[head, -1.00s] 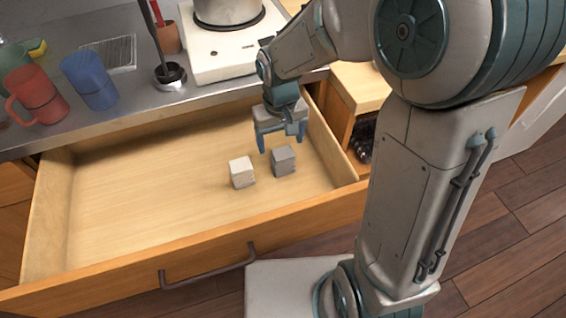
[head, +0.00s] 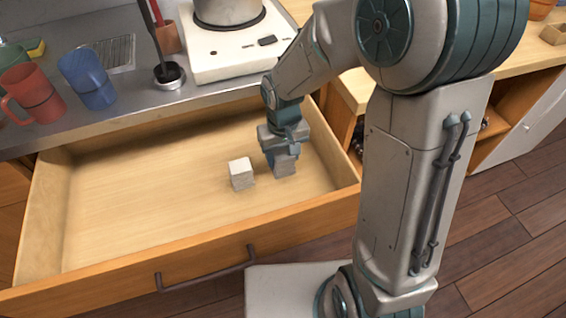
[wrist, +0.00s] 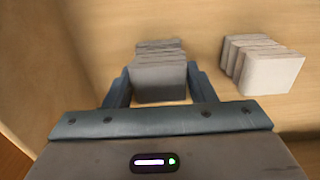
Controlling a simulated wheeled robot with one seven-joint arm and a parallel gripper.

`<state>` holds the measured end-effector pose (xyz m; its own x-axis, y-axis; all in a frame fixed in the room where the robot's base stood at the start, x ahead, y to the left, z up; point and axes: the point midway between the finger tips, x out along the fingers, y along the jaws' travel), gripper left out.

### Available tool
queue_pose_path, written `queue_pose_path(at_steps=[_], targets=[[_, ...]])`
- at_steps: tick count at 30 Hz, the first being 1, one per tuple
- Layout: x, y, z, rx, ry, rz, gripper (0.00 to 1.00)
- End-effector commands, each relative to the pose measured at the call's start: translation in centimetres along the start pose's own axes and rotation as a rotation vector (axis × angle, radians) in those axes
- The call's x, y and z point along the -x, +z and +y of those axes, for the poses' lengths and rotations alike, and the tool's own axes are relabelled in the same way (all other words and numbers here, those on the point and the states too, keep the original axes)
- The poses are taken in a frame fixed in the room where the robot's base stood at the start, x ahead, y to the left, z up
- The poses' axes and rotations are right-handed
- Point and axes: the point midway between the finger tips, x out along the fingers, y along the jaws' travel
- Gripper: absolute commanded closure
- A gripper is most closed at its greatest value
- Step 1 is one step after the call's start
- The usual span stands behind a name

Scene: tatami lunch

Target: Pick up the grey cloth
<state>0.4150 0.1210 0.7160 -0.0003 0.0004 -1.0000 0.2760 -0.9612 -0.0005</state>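The grey cloth (head: 285,164) is a small folded block in the open drawer, on the right part of its floor. In the wrist view the grey cloth (wrist: 160,78) lies between the two fingers of my gripper (wrist: 158,86). In the head view my gripper (head: 281,155) is lowered over it and hides its upper part. The fingers stand on either side of the cloth, close to its sides; I cannot tell whether they press on it. A white folded cloth (head: 241,174) sits just left of it, and the white cloth (wrist: 262,64) shows on the right in the wrist view.
The wooden drawer (head: 130,262) is pulled out, and its left part is empty. Its right wall is close to my gripper. On the counter above stand a red mug (head: 36,92), a blue mug (head: 88,78) and a white stove (head: 236,50) with a pot (head: 228,10).

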Motion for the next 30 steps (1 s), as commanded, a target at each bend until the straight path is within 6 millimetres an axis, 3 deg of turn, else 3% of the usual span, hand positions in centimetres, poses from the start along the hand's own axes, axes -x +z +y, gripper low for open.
queue_pose_path(at_steps=[8,14,20,30], targets=[[0.1,0.0,0.0,0.0,0.0,0.001,0.72],[1.4,-0.1,0.0,-0.001,0.0,0.003,0.72],[4.8,-0.1,0.0,0.0,0.001,0.005,0.72],[12.6,-0.1,0.0,0.0,0.001,0.005,0.72]])
